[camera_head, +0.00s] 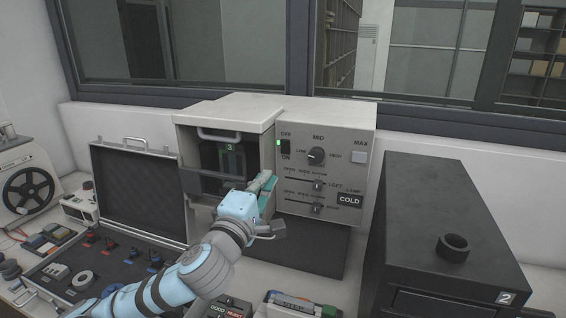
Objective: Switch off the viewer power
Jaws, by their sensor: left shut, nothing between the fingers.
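The beige viewer (343,122) stands at the back of the bench, with its control panel facing me. Its power switch (286,147) is a dark rocker at the panel's upper left, between the labels OFF above and ON below. A small green light (278,142) glows beside it. My left gripper (268,178) is shut and empty, its fingertips just below the switch, in front of the panel's left edge. A gap between fingertips and switch seems to show, but its depth is hard to judge. My right gripper is not in view.
The panel also holds a MID knob (316,156), two sliders (317,185) and a COLD sign (349,200). The viewer's open bay (210,160) is left of the panel. An open black case (135,190) lies left; a dark cabinet (430,215) stands right.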

